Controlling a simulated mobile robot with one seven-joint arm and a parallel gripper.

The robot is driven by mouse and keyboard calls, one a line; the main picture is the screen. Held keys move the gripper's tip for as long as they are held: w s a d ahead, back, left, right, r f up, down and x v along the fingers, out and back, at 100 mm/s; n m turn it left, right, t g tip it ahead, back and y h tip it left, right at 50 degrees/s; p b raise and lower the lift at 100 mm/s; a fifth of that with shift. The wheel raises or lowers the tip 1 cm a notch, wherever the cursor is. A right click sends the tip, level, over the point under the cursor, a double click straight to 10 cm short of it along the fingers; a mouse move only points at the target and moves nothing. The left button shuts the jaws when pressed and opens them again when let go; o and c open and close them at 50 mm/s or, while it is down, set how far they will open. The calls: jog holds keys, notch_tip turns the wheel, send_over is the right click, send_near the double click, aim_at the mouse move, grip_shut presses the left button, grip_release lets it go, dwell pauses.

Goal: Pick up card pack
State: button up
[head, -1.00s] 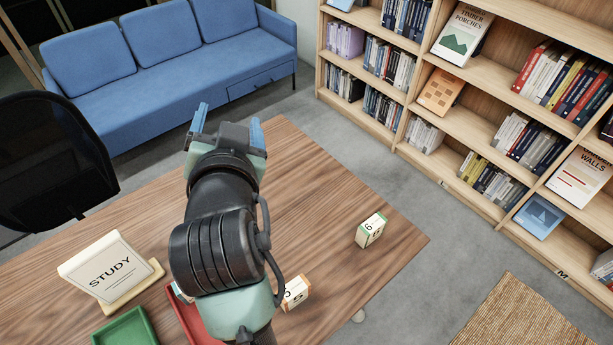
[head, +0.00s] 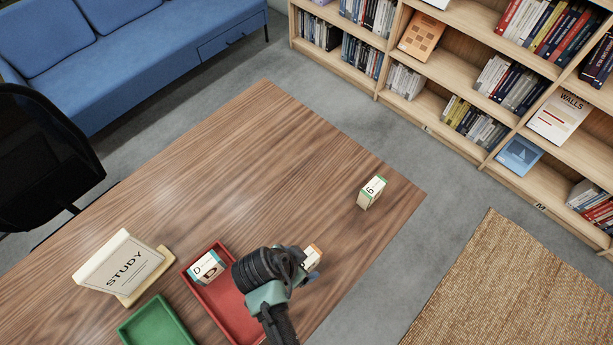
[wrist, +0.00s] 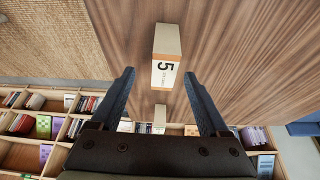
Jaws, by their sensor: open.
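A card pack marked 5 with orange edges (wrist: 165,73) stands on the wooden table. In the head view this pack (head: 313,258) is partly hidden behind my wrist. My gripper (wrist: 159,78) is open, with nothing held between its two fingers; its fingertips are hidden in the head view. A second pack marked 6 with green edges (head: 371,193) stands near the table's right corner. A third pack marked D (head: 206,268) is in the red tray (head: 222,250).
A green tray (head: 158,325) and a STUDY sign (head: 122,268) are at the left on the table (head: 260,170). The table's middle and far part are clear. A black chair (head: 40,155), blue sofa (head: 130,60) and bookshelves (head: 480,80) stand beyond.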

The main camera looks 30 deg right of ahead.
aim_at(306, 261)
jog(key=shift+w+x, duration=0.15)
jog(key=shift+x, duration=1.4)
jog(key=shift+w+x, duration=0.2)
jog(key=shift+x, duration=1.3)
jog(key=shift+a, duration=0.15)
grip_shut()
